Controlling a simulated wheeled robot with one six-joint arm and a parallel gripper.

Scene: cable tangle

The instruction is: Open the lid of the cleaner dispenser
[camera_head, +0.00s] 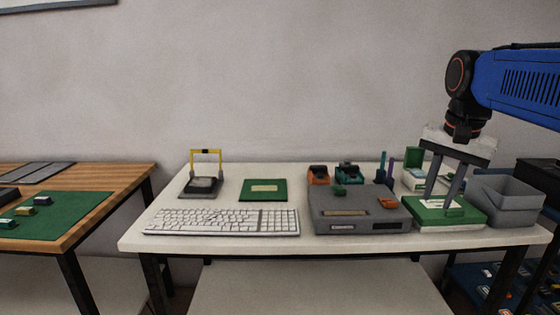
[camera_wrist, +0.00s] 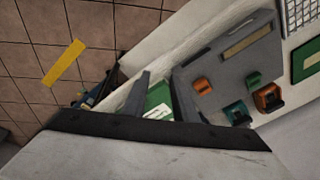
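My gripper (camera_head: 440,203) points down over the right end of the white table, with its two fingers apart. Below and around the fingertips is a flat green box with a white label (camera_head: 473,214). Behind it stands a small white-and-green box (camera_head: 416,181) with a green panel (camera_head: 413,157) upright at its back. I cannot tell for sure which of the two is the cleaner dispenser. In the wrist view, green and white surfaces (camera_wrist: 159,104) show between the open fingers (camera_wrist: 162,85). Whether a fingertip touches the green box is unclear.
A grey device (camera_head: 358,212) with small orange and green parts stands close left of the green box. A grey open bin (camera_head: 505,203) stands close right. Pens (camera_head: 391,172) stand behind. A keyboard (camera_head: 222,222) and a green board (camera_head: 263,190) lie farther left.

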